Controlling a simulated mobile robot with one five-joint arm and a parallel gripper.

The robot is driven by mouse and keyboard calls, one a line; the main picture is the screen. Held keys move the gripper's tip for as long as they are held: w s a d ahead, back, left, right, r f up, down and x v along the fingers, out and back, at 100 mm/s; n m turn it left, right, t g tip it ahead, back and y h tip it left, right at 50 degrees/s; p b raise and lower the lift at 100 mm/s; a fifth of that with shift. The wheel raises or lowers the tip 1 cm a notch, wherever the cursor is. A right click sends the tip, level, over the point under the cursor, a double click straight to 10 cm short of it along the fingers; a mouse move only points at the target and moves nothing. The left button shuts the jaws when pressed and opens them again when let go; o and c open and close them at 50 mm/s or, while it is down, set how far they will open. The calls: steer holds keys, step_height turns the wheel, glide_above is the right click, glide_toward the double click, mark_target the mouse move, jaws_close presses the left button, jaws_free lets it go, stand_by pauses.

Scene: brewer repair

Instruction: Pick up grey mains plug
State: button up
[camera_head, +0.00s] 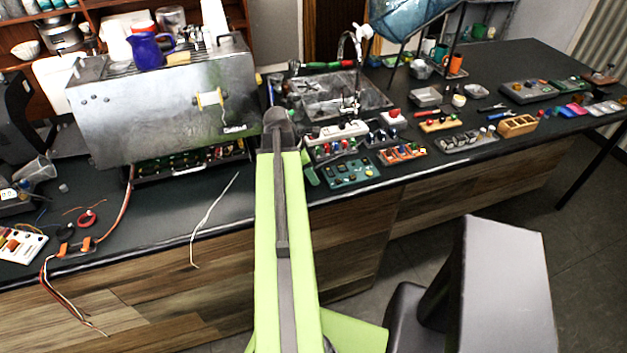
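I cannot make out a grey mains plug for certain. A small pale grey piece (63,187) lies on the dark worktop at the left, too small to identify. A thin white cord (213,212) lies across the worktop and hangs over its front edge; no plug shows on it. My green arm reaches up the middle of the view to a dark rounded joint at the worktop. The fingertips of my gripper do not show, and the arm hides part of the worktop behind it.
A steel brewer (165,105) stands at the back left, a blue jug (150,50) on top. Loose wires (62,285) hang over the front edge at left. A sink (335,95) and several small boards and trays fill the right. Worktop left of my arm is fairly clear.

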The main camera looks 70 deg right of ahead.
jaws_close()
steer(key=shift+r, duration=0.15)
